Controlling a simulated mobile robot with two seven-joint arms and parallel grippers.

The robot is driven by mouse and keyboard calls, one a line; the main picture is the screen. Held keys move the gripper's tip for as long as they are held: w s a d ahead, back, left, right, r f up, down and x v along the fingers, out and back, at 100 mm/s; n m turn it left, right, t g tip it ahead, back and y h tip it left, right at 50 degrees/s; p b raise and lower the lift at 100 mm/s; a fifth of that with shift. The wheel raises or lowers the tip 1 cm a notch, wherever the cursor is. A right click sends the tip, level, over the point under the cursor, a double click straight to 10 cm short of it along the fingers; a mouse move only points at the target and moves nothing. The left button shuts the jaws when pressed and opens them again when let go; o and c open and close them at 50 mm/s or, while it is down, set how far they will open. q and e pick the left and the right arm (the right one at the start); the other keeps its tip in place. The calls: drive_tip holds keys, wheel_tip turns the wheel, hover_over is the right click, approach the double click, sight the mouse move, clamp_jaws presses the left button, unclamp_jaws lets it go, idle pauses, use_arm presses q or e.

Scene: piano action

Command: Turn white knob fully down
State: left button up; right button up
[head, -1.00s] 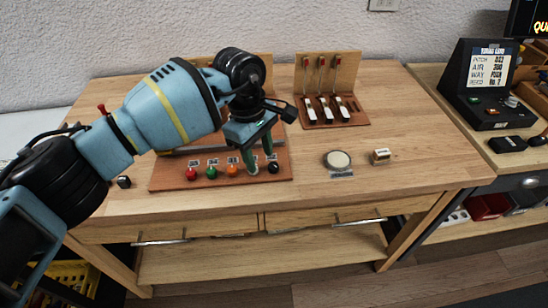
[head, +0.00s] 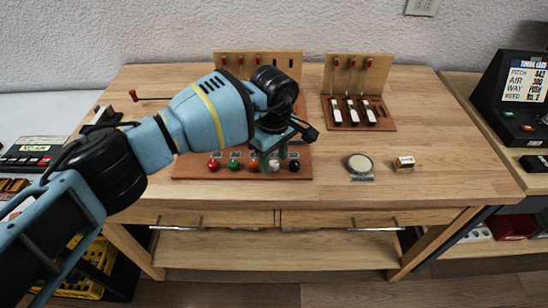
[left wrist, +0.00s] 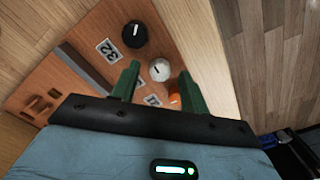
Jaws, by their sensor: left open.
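The white knob (head: 274,166) is in the row of knobs along the front of the brown wooden panel (head: 190,172), between the orange and the black knob. It also shows in the left wrist view (left wrist: 159,71), round, with a short dark pointer line. My left gripper (head: 274,159) is over the front of the panel at this knob, its green fingers pointing down. In the left wrist view the white knob appears between the two open fingers (left wrist: 160,69). I cannot tell whether either finger touches it. My right gripper is not in view.
The black knob (left wrist: 135,34) is close on one side of the white knob, the orange knob (left wrist: 175,98) on the other. Red (head: 213,165) and green (head: 233,165) knobs are farther left. A round cream disc (head: 360,163) lies to the right.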

use_arm(q)
drive_tip(key=shift+f, duration=0.35)
clamp_jaws()
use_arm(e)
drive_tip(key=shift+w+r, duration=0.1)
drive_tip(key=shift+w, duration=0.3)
